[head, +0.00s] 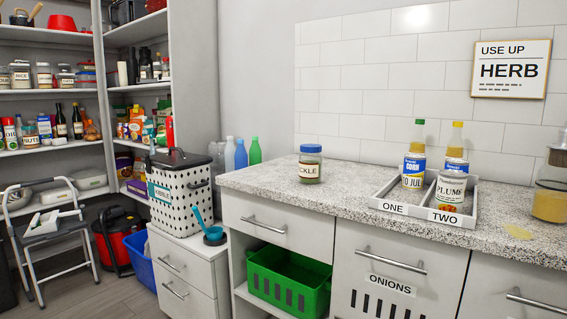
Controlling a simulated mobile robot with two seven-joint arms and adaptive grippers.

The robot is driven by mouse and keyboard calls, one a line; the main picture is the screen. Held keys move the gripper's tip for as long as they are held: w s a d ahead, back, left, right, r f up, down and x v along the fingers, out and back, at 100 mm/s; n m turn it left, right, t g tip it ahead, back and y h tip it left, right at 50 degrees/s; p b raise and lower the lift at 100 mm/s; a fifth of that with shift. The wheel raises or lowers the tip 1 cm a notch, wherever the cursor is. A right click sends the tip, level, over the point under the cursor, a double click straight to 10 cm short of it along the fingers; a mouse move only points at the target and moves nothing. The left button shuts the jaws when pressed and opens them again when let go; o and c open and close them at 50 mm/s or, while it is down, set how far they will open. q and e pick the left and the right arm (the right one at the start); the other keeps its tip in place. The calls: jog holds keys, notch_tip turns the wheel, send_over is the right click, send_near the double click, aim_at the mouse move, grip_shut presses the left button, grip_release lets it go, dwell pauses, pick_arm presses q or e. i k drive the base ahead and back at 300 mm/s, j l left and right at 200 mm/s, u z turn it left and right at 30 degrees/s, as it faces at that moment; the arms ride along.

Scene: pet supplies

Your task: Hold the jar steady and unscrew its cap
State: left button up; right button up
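A glass jar (311,169) with a pale label ending in "CKLE" stands upright on the speckled counter, left of the tray. Neither of my grippers is in view.
A two-part tray (388,208) marked ONE and TWO holds labelled jars and bottles, right of the jar. The counter (265,178) around the jar is clear.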

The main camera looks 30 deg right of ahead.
aim_at(310, 165)
jog(key=i+j+z, duration=0.1)
jog(key=i+z, duration=0.2)
jog(key=i+j+z, duration=0.3)
jog(key=i, duration=0.2)
jog(key=i+j+z, duration=0.3)
jog(key=i+l, duration=0.1)
